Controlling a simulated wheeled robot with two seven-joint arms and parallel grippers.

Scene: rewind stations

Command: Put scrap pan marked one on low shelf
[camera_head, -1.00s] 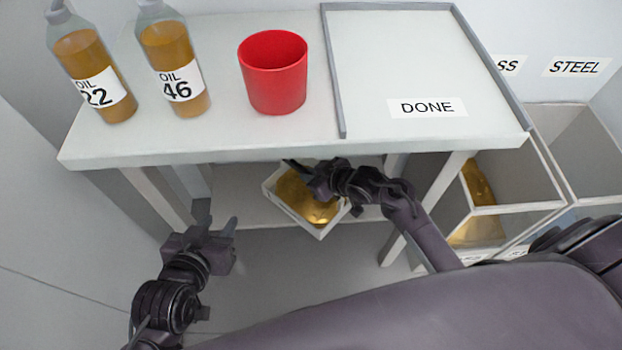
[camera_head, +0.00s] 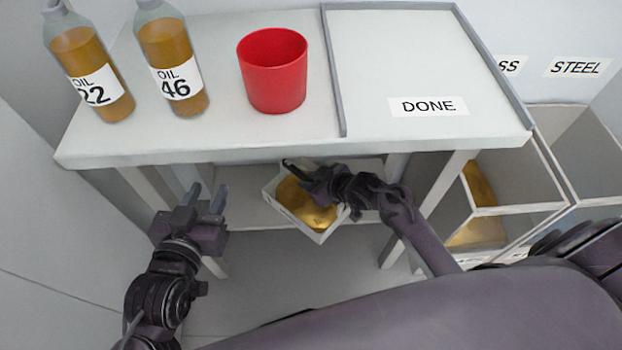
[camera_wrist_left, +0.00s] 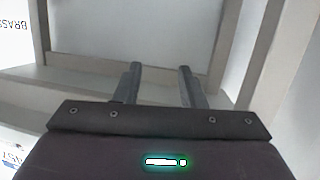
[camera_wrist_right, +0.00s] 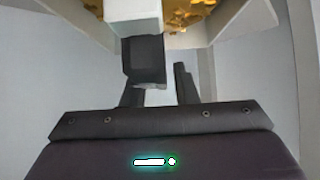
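A pale scrap pan (camera_head: 327,231) with brass-coloured scrap (camera_head: 312,210) is at the low shelf (camera_head: 247,211) under the table. Its near corner reaches past the shelf's front edge in the head view; I cannot tell whether it rests on the shelf. No mark on it is legible. My right gripper (camera_head: 296,168) is at the pan's far side. In the right wrist view a dark block like a handle (camera_wrist_right: 145,62) is by the fingers, with a gap to the right finger, so the gripper looks open. My left gripper (camera_head: 206,194) is open and empty, left of the pan.
The table (camera_head: 215,135) above carries two oil bottles (camera_head: 88,75) (camera_head: 173,60), a red cup (camera_head: 273,75) and a tray marked DONE (camera_head: 429,107). Table legs (camera_head: 425,210) flank the shelf. Bins (camera_head: 515,210) stand at right, one holding brass-coloured scrap.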

